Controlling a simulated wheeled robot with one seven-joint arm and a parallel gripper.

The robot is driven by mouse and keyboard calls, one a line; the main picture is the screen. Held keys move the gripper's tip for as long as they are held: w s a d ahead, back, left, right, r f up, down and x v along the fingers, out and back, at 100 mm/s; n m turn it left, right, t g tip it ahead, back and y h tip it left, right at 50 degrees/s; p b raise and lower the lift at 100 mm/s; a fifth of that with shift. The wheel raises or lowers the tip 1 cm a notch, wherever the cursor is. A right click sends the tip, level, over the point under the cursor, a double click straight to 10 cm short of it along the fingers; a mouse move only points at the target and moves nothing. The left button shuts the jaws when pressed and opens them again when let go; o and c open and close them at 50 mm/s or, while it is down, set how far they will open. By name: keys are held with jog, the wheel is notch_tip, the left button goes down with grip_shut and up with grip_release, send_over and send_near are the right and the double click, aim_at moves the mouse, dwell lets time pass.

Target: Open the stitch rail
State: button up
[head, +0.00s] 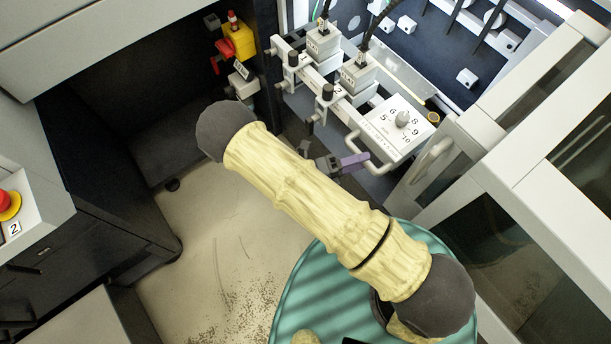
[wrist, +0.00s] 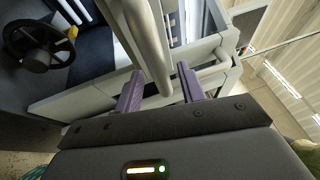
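The stitch rail (head: 341,104) is a pale bar running diagonally beneath two grey stitch heads, with a numbered plate (head: 398,127) at its lower right end. A U-shaped metal handle (head: 358,151) projects from that end. My gripper (head: 338,163) has purple fingers and is at the handle. In the wrist view, the purple fingers (wrist: 160,87) stand apart, with a round metal bar (wrist: 150,45) passing between them. Gaps show on both sides of the bar, so my gripper looks open around it. My forearm crosses the head view, and one finger is mostly hidden there.
A pale framed door with a handle (head: 432,160) stands close to the right of the rail. A red lever on a yellow block (head: 238,40) is at upper left. A dark handwheel (wrist: 40,46) shows in the wrist view. Open floor (head: 215,245) lies below left.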

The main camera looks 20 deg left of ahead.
jog(key=b+v, duration=0.2)
jog(key=v, duration=1.3)
jog(key=shift+s+a+b, duration=0.2)
jog(key=shift+a+b, duration=0.05)
jog(key=shift+b, duration=0.05)
jog(key=w+d+r+n+g+y+p, duration=0.2)
jog(key=d+r+n+y, duration=0.3)
jog(key=d+r+n, duration=0.4)
jog(key=w+d+r+n+g+y+p, duration=0.3)
jog(key=d+r+n+y+p, duration=0.2)
jog(key=d+r+n, duration=0.4)
jog(key=w+d+r+n+g+y+p, duration=0.2)
jog(key=d+r+n+y+p, duration=0.2)
jog(key=d+r+n+y, duration=0.3)
jog(key=shift+w+d+r+n+g, duration=0.15)
jog(key=shift+d+r+n, duration=0.2)
jog(key=shift+r+n, duration=0.5)
jog(key=shift+s+d+r+n+g, duration=0.1)
jog(key=shift+d+r+n, duration=0.2)
jog(key=shift+r+n, duration=0.5)
jog(key=shift+w+d+r+n+g, duration=0.15)
jog(key=shift+d+r+n, duration=0.25)
jog(key=shift+n, duration=0.75)
